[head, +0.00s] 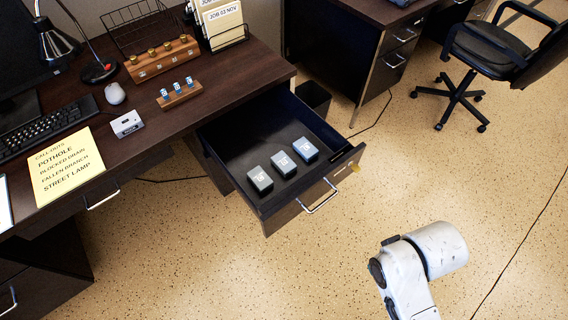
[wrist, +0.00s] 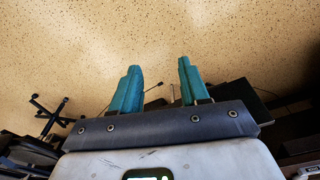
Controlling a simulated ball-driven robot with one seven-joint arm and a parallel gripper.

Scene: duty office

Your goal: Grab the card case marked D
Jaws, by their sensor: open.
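Three small card cases lie in a row in the open desk drawer (head: 328,140) in the head view. Each has a pale label on top, too small for me to read, so I cannot tell which is marked D. My gripper (wrist: 159,64) shows in the wrist view with its two teal fingers apart and nothing between them. In the head view only part of my arm shows, to the right of the drawer and apart from it.
The desk (head: 222,88) holds a wooden rack (head: 162,60), a smaller rack with blue-white tags (head: 179,95), a yellow notice (head: 67,165), a mouse and a lamp. An office chair (head: 490,50) stands at upper right. Floor right of the drawer is clear.

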